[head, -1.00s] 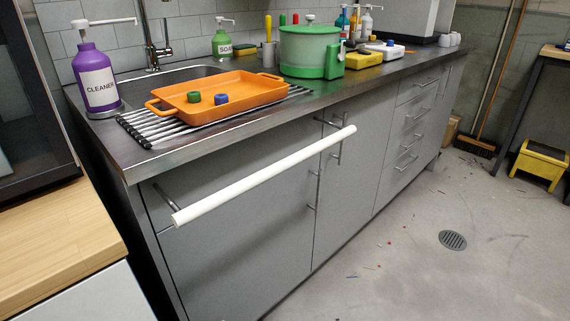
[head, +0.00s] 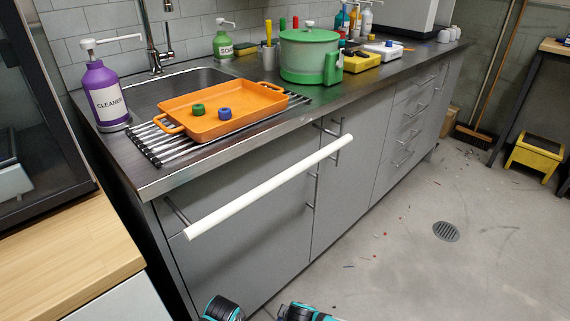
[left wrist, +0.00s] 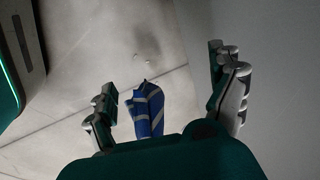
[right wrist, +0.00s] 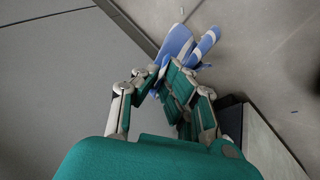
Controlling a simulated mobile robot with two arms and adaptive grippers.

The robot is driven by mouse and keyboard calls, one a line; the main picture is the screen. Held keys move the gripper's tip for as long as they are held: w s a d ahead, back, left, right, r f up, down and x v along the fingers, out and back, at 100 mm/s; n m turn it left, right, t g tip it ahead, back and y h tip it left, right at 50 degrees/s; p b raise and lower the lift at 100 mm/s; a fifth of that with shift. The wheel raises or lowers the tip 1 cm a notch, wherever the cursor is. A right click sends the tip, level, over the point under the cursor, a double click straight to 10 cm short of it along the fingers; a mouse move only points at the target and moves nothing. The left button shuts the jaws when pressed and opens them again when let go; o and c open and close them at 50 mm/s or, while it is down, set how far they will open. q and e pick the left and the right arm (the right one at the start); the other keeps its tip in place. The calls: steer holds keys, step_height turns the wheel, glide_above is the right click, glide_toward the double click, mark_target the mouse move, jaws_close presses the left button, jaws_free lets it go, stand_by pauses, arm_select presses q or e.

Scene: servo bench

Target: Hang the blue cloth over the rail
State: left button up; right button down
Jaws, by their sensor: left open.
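The rail (head: 262,191) is a bare white bar on the front of the grey cabinet in the head view. The blue cloth, with pale stripes, shows in the right wrist view (right wrist: 176,45) and in the left wrist view (left wrist: 147,115); I do not see it in the head view. My right gripper (right wrist: 160,73) has its fingers closed together on the cloth, which extends past the fingertips over the floor. My left gripper (left wrist: 165,75) is open, its fingers wide apart. The cloth appears in the gap between them; contact cannot be told.
Above the rail, the counter (head: 160,180) holds an orange tray (head: 235,115) on a rack, a purple cleaner bottle (head: 105,97) and a green pot (head: 308,55). A wooden-topped unit (head: 65,240) stands at the left. The floor (head: 400,270) in front of the cabinet is mostly clear.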

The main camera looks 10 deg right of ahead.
arm_select(q)
steer(key=shift+s+r+g+p, duration=0.15)
steer(key=shift+r+g+p, duration=0.25)
steer(key=shift+r, duration=0.2)
arm_select(e)
steer(key=shift+r, duration=0.7)
arm_select(q)
step_height(320, 180, up, 12)
steer(key=s, duration=0.1)
steer(key=shift+s, duration=0.4)
steer(key=shift+f, duration=0.1)
arm_select(e)
steer(key=shift+c, duration=0.8)
jaws_free()
